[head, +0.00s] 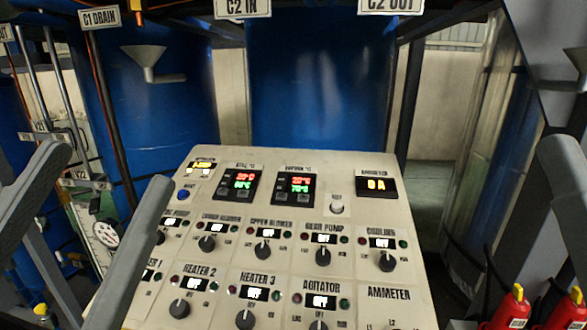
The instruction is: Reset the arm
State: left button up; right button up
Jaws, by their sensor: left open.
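My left gripper (107,168) is in the lower left, in front of the control panel's left edge. Its two grey fingers are spread wide apart with nothing between them, so it is open and empty. The nearer finger covers part of the panel's left side. What looks like one grey finger of my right gripper (563,160) shows at the right edge; the rest is out of frame. The sloping cream control panel (345,232) fills the middle, with rows of black knobs, small lit displays and labels. Neither gripper visibly holds a knob.
A large blue tank (318,85) stands behind the panel, and another blue tank (155,110) stands at the left with a funnel (147,62). Red extinguishers (511,308) stand at the lower right. Pipes and a round gauge (106,234) are at the left.

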pick_arm(q)
jog(key=s+a+r+n+t+y, duration=0.1)
jog(key=a+r+n+t+y, duration=0.1)
jog(key=a+n+y, duration=0.5)
notch_tip(320, 180, up, 27)
jog(key=d+n+p, duration=0.1)
jog(key=d+p, duration=0.1)
jog(key=p, duration=2.5)
jog(key=shift+d, duration=0.2)
